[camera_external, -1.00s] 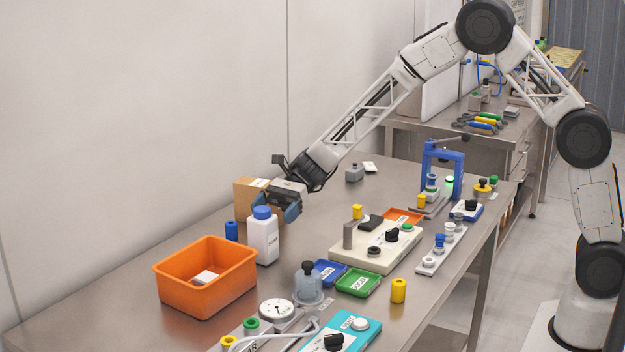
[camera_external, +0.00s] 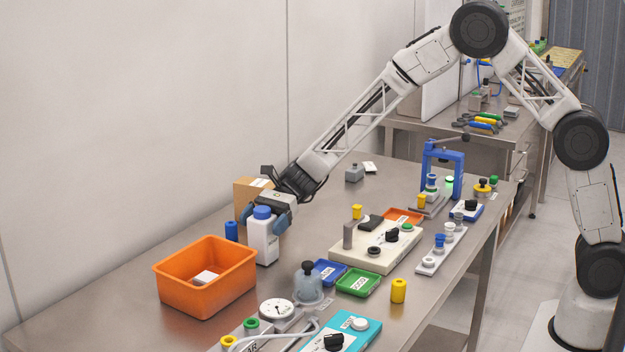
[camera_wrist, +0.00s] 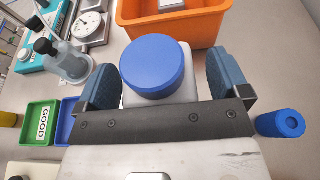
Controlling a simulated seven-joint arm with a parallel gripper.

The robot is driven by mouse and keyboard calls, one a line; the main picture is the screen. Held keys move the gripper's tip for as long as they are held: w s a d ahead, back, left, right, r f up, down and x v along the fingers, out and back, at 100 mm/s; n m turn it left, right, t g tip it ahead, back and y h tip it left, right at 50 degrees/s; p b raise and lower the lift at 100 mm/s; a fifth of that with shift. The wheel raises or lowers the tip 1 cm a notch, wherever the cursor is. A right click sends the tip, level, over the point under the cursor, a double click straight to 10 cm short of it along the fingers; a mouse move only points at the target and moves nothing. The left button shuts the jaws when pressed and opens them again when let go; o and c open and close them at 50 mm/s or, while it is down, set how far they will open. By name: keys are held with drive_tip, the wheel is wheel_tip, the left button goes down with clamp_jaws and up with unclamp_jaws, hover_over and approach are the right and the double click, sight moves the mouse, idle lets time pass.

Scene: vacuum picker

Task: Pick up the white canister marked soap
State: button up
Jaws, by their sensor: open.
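The white canister (camera_external: 263,240) with a blue cap (camera_external: 262,212) stands upright on the steel table, right of the orange bin. A dark label mark shows on its side, too small to read here. My gripper (camera_external: 266,217) is open at the canister's upper part, with one blue finger on each side. In the wrist view the blue cap (camera_wrist: 157,68) and the white shoulder (camera_wrist: 188,90) lie between the open fingers of my gripper (camera_wrist: 165,85). Whether the fingers touch the canister cannot be told.
The orange bin (camera_external: 240,278) with a white block inside stands close to the left. A blue cylinder (camera_external: 231,231) is just left of the canister; it also shows at right in the wrist view (camera_wrist: 280,124). A cardboard box (camera_external: 243,192) stands behind. Green and blue trays lie to the right.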

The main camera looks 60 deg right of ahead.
drive_tip(key=c, duration=1.2)
drive_tip(key=shift+r, duration=0.15)
wheel_tip(320, 180, up, 10)
drive_tip(key=shift+f, duration=0.15)
idle(0.5)
